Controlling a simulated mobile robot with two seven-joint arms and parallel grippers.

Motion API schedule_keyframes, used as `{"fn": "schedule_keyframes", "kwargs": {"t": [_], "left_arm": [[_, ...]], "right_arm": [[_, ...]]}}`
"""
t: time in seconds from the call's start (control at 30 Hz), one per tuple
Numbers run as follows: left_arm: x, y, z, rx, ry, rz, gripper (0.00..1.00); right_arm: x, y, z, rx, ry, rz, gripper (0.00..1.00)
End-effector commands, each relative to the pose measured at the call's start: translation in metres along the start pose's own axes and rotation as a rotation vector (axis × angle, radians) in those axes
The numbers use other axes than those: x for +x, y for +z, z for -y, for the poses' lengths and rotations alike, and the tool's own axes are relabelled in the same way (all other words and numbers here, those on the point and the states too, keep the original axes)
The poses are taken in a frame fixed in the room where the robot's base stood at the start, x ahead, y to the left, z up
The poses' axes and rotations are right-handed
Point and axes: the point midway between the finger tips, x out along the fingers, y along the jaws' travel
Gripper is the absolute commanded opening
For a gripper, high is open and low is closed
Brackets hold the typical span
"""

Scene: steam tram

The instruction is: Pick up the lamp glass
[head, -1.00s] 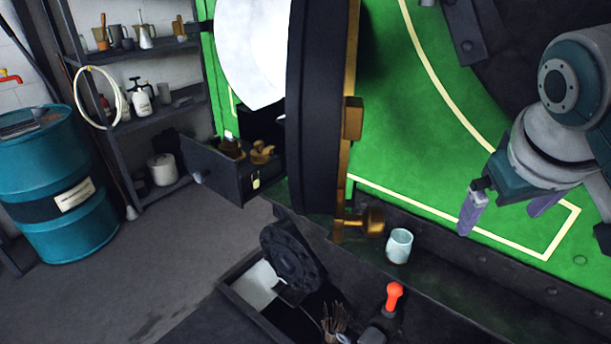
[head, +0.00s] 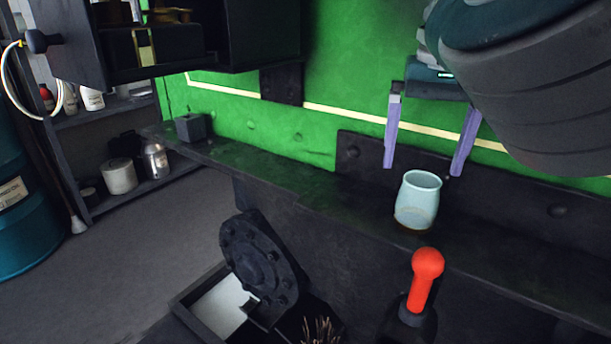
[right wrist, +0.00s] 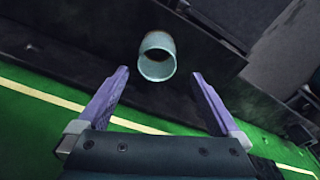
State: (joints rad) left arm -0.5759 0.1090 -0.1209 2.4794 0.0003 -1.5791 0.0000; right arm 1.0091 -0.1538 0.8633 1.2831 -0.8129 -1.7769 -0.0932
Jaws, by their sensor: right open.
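The lamp glass (head: 418,203) is a pale blue-white, open-topped glass. It stands upright on the dark ledge beneath the green panel, right of centre in the head view. My right gripper (head: 427,168) is open, its two purple fingers pointing down just above and behind the glass, with nothing between them. In the right wrist view the glass (right wrist: 157,57) lies ahead of the open fingers (right wrist: 165,85), roughly centred on the gap and apart from them. My left gripper is not in view.
A red-knobbed lever (head: 426,275) stands in front of the ledge, near the glass. A dark round flanged lid (head: 262,262) stands tilted by an open box (head: 188,298). A small dark block (head: 191,127) sits on the ledge's left end.

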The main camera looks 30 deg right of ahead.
Motion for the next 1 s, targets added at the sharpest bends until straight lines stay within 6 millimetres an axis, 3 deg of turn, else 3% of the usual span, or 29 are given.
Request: {"fn": "schedule_keyframes", "kwargs": {"t": [0.53, 0.87, 1.0], "left_arm": [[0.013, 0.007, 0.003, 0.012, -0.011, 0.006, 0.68], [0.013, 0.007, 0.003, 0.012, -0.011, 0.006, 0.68], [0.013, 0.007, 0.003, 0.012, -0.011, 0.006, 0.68]], "right_arm": [[0.073, 0.003, -0.005, 0.001, 0.001, 0.001, 1.0], [0.079, 0.002, -0.005, 0.002, 0.0, -0.002, 1.0], [0.079, 0.002, -0.005, 0.002, 0.0, -0.002, 0.84]]}}
